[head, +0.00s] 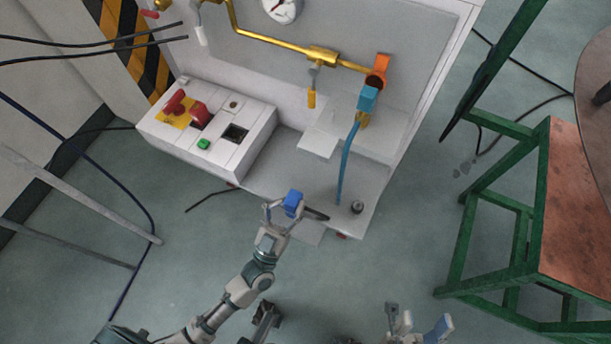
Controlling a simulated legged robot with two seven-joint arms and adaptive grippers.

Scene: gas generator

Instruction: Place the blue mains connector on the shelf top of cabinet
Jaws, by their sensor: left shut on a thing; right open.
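The blue mains connector (293,203) is a small blue block held between the fingers of my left gripper (283,207). My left gripper is shut on it, in front of the cabinet's lower shelf. The cabinet (400,55) is a light grey panel unit at the top centre. Its low shelf top (366,190) is a flat pale surface. From this angle I cannot tell whether the connector touches the shelf or is above it. My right gripper (418,330) is open and empty at the bottom edge, well away from the cabinet.
A control box (215,135) with a red switch and green button stands left of the shelf. A blue hose (348,160) hangs to the shelf from a valve fitting. A small dark knob (357,207) is near its front edge. A green-framed table (575,200) is at right.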

